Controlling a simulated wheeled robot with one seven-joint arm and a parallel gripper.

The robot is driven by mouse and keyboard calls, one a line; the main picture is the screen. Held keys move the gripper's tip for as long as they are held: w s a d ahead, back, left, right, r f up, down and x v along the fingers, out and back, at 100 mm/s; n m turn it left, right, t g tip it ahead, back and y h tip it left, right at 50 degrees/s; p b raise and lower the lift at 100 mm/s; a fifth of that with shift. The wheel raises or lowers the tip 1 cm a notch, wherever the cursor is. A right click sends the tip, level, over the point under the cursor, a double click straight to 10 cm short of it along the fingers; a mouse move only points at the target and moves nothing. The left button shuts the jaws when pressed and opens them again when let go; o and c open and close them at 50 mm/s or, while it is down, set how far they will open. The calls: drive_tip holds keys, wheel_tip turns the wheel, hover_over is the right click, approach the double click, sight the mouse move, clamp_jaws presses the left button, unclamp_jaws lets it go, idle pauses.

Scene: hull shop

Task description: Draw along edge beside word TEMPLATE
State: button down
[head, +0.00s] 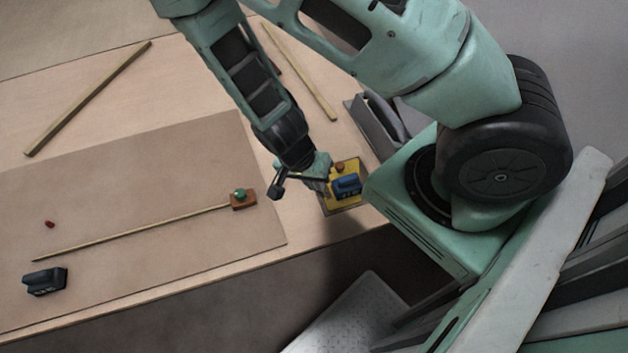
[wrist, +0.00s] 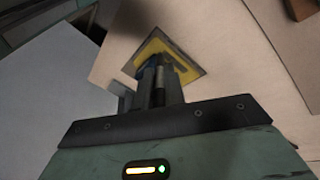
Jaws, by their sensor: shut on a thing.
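My gripper (head: 322,186) is low over a yellow tray (head: 334,209) at the table's right end. In the wrist view its fingers (wrist: 159,85) are close together, shut on a slim dark thing that they mostly hide. The yellow tray with a grey edge (wrist: 186,65) lies beyond the fingertips. A blue block (head: 348,187) and a small orange-brown piece (head: 340,168) are on the tray, right beside my gripper. A long thin wooden strip (head: 140,232) lies on a brown sheet (head: 120,175). I cannot read the word TEMPLATE anywhere.
A brown block with a green knob (head: 242,199) sits at the strip's right end. Loose battens (head: 88,98) lie farther back. A grey object (head: 378,125) stands behind the tray.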

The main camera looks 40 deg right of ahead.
wheel_tip(320, 180, up, 8)
drive_tip(key=p, duration=0.7)
drive_tip(key=shift+f, duration=0.1)
